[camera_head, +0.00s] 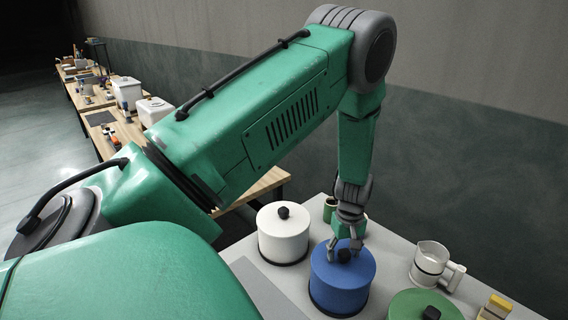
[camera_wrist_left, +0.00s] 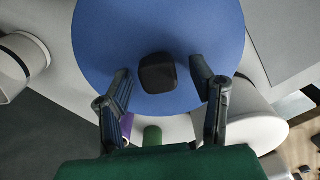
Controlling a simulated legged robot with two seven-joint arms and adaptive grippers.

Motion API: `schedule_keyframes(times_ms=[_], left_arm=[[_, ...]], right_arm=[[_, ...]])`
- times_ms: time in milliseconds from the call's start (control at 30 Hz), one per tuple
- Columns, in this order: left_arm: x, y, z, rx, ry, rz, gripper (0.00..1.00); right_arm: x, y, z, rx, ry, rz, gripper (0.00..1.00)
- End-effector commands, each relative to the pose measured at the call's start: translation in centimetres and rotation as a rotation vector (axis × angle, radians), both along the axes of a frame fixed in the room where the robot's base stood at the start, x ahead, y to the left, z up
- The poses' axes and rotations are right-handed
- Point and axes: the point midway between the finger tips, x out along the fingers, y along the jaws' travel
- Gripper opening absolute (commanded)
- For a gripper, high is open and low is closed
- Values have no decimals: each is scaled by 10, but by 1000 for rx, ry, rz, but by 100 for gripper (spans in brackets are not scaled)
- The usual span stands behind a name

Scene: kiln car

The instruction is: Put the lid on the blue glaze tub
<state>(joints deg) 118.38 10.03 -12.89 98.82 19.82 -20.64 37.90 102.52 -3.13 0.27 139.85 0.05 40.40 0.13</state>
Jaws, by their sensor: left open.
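The blue glaze tub (camera_head: 338,294) stands upright on the pale table in the head view. A blue lid (camera_head: 322,264) with a black knob (camera_head: 344,256) lies on top of it and looks level; I cannot tell whether it is fully seated. In the left wrist view the round blue lid (camera_wrist_left: 160,30) fills the upper middle, with its knob (camera_wrist_left: 158,73) near the centre. My left gripper (camera_head: 344,252) is open over the lid. Its fingers (camera_wrist_left: 161,72) stand on either side of the knob, apart from it. My right gripper is not in view.
A white lidded tub (camera_head: 283,236) stands to the left of the blue one. A green lidded tub (camera_head: 405,307) is at the front right, with a white jug (camera_head: 430,263) and a yellow block (camera_head: 497,305) nearby. Small green containers (camera_head: 329,208) stand behind my gripper.

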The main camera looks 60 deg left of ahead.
Motion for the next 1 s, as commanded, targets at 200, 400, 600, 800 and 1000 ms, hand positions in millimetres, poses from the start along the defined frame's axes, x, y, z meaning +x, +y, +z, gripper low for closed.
schedule_keyframes(times_ms=[200, 400, 600, 800, 1000], left_arm=[[0, 0, 6, 0, -1, 0, 50], [0, 0, 14, 0, -1, 0, 50], [0, 0, 22, 0, 0, 0, 50], [0, 0, 30, 0, -1, 0, 50], [1, 0, 37, 0, 0, 0, 50]], right_arm=[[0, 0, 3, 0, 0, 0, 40], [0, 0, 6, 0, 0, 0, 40], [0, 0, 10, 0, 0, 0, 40], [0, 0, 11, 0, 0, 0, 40], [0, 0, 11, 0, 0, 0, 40]])
